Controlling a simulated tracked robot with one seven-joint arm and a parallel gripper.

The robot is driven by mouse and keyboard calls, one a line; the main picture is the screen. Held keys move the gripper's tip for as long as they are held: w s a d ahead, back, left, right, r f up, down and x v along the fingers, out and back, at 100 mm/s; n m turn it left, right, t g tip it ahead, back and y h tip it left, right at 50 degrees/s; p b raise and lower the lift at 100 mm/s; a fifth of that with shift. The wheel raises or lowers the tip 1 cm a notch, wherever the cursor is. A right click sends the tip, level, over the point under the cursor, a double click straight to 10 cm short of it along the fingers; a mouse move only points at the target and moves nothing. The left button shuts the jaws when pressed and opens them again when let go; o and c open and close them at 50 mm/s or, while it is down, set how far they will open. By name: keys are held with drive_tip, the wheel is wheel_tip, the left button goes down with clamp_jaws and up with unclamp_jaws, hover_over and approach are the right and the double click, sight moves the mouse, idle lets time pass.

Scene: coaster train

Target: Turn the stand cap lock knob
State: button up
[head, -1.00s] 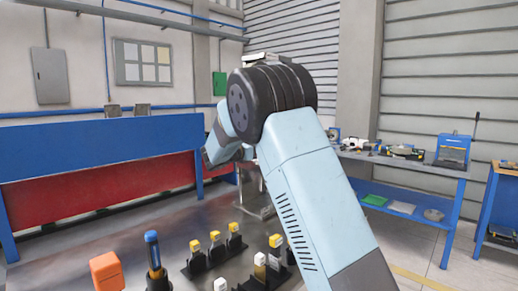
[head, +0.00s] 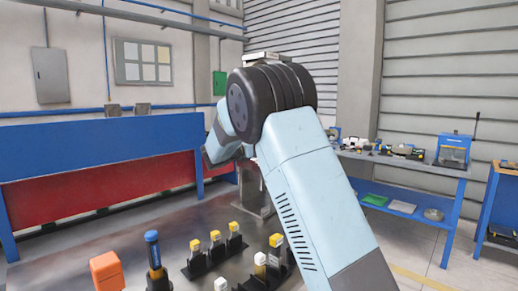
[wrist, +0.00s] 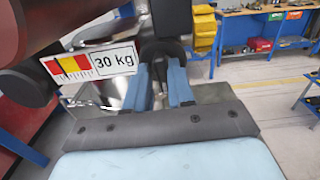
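In the wrist view the two blue fingers of my gripper (wrist: 163,82) point away from the camera with a gap between them. A dark rounded part (wrist: 164,50), seemingly the lock knob, is just beyond the fingertips and partly covered by them. I cannot tell whether the fingers touch it. A stand part with a white "30 kg" label (wrist: 116,62) and red and yellow blocks is to the left of the fingers. In the head view my arm hides the gripper and the knob; a grey post (head: 255,193) shows partly behind the arm.
A large dark red cylinder (wrist: 42,25) is close at upper left in the wrist view. Yellow bins (wrist: 204,30) are behind. In the head view, an orange block (head: 106,271), a blue-topped tool (head: 153,255) and several yellow-capped pieces (head: 215,245) stand on the near surface. A blue workbench (head: 425,168) is at right.

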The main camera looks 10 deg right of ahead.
drive_tip(key=shift+o, duration=1)
drive_tip(key=shift+d, duration=0.2)
drive_tip(key=shift+a, duration=0.1)
drive_tip(key=v, duration=1.3)
drive_tip(key=shift+s+a, duration=0.25)
drive_tip(key=shift+a, duration=0.05)
